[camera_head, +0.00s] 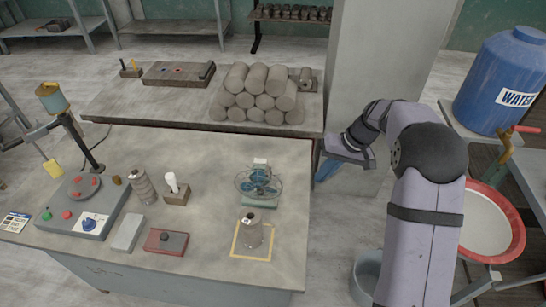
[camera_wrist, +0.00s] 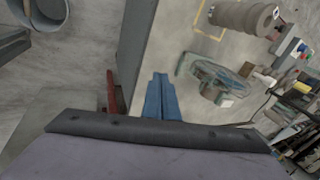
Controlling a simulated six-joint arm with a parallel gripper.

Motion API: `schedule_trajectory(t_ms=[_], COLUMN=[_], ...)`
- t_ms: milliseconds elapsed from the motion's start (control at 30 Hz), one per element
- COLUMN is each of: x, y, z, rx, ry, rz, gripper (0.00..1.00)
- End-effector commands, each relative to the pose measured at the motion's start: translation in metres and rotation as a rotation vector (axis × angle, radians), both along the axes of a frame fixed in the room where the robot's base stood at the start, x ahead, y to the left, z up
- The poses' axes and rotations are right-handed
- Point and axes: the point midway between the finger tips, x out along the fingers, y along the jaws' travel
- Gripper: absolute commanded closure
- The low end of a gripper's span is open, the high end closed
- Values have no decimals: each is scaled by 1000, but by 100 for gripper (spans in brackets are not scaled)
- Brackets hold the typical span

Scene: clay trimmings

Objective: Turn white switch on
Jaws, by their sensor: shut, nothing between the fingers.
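No part is plainly labelled as the white switch. A white upright knob (camera_head: 171,181) stands on a small brown block (camera_head: 176,194) on the near table; I cannot tell whether it is on or off. My gripper (camera_head: 326,172) is off the table's right edge, apart from all of these. Its blue fingers are together and empty in the wrist view (camera_wrist: 160,82).
A small fan (camera_head: 259,183) stands between my gripper and the knob. A clay piece (camera_head: 250,231) sits in a yellow square. The near table (camera_head: 215,150) has bare room at the back. Stacked clay rolls (camera_head: 255,95), a pillar (camera_head: 385,50) and a blue water barrel (camera_head: 500,85) stand beyond.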

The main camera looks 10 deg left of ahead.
Motion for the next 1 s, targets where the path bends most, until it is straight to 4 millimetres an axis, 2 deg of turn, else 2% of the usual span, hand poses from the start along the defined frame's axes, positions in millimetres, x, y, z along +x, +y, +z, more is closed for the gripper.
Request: schedule_trajectory(t_ms=[33, 100, 200, 300, 400, 700, 1000], x=[18, 35, 51, 56, 52, 27, 26], y=[9, 22, 39, 54, 66, 79, 79], z=[18, 47, 85, 115, 133, 143, 143], rx=[38, 90, 150, 201, 245, 311, 298], ry=[-61, -154, -285, -402, -499, -679, -763], rz=[67, 178, 342, 509, 672, 1050, 1183], gripper=[100, 100, 100, 100, 100, 100, 100])
